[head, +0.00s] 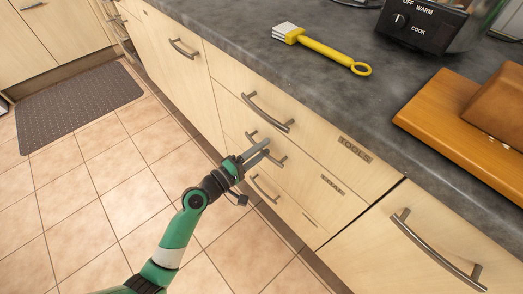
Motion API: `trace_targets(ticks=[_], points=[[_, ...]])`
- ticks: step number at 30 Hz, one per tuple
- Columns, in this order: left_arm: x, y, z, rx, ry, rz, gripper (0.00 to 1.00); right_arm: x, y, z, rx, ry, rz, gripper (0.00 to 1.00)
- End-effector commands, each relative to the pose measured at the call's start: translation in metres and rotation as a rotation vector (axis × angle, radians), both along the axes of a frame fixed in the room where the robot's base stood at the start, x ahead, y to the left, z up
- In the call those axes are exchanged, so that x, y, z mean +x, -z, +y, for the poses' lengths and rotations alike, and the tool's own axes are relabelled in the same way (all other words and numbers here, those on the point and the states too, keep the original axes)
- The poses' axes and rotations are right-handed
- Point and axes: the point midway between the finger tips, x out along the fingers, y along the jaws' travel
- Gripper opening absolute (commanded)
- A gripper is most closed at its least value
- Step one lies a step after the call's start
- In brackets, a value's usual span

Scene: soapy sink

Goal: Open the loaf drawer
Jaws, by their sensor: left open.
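A stack of pale wood drawers is below the counter. The top drawer (305,146) carries the label TOOLS. The middle drawer (304,178) has a smaller label that is too small to read surely. The bottom drawer (288,208) also has a tiny unreadable label. All of them look closed. My left gripper (266,149) is open at the middle drawer's bar handle (280,162), with its fingers overlapping the handle's middle. I cannot tell whether it touches the handle. My right gripper is out of view.
On the dark counter (285,75) lie a yellow-handled brush (325,50), a black cooker (425,28) and a wooden board (440,105) with a brown block (500,105). A larger handled front (400,240) is at right. The tiled floor (100,190) is clear, with a grey mat (75,105).

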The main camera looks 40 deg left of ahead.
Motion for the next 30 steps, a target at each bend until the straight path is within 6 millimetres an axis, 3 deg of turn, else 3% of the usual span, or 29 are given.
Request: trace_targets(ticks=[6,15,30], points=[[0.0005,0.0001,-0.0001,-0.001,0.0,0.001,0.5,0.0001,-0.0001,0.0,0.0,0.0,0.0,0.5],[0.0002,0.0001,-0.0001,-0.001,0.0,0.001,0.0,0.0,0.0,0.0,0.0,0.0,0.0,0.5],[0.0001,0.0001,-0.0002,-0.001,0.001,0.001,0.0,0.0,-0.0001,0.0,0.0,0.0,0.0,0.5]])
